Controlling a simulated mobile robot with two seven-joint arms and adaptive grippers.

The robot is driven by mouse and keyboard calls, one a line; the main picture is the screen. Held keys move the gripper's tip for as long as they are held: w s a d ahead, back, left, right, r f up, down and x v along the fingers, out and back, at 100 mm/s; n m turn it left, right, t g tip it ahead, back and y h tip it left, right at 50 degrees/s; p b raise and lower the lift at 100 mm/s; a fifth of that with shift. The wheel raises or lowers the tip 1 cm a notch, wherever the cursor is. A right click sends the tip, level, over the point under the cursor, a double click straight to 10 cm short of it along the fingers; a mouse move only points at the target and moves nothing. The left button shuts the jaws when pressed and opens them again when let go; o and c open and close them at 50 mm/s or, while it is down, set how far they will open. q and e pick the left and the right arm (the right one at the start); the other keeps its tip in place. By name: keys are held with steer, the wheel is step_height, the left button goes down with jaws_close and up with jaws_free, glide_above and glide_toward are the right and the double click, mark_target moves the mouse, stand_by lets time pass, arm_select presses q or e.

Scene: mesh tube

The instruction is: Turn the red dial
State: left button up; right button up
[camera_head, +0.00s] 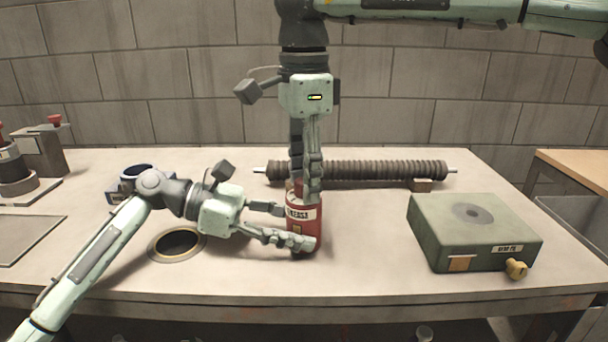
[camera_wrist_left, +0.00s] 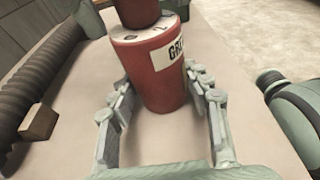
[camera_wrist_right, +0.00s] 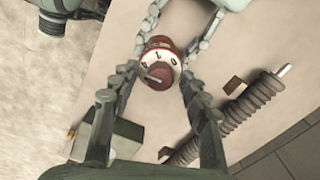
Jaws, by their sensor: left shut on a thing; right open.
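A red canister (camera_head: 304,235) with a white label stands upright on the table. Its top carries the red dial (camera_wrist_right: 160,56), with a white numbered ring around it in the right wrist view. My left gripper (camera_head: 297,225) reaches in from the left and is shut on the canister body, one finger on each side, as the left wrist view (camera_wrist_left: 160,108) also shows. My right gripper (camera_head: 307,185) points straight down over the canister, open, its fingers on both sides of the dial. In the head view the right fingers hide most of the dial.
A ribbed dark tube (camera_head: 370,171) lies behind the canister, on small blocks. A green box (camera_head: 470,235) with a yellow knob stands to the right. A round hole (camera_head: 177,243) lies left of the canister. Table is clear in front.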

jaws_close()
steer(key=shift+n, duration=0.3)
steer(key=n, duration=0.5)
steer(key=shift+n, duration=0.3)
steer(key=n, duration=0.5)
steer(key=shift+n, duration=0.7)
jaws_free()
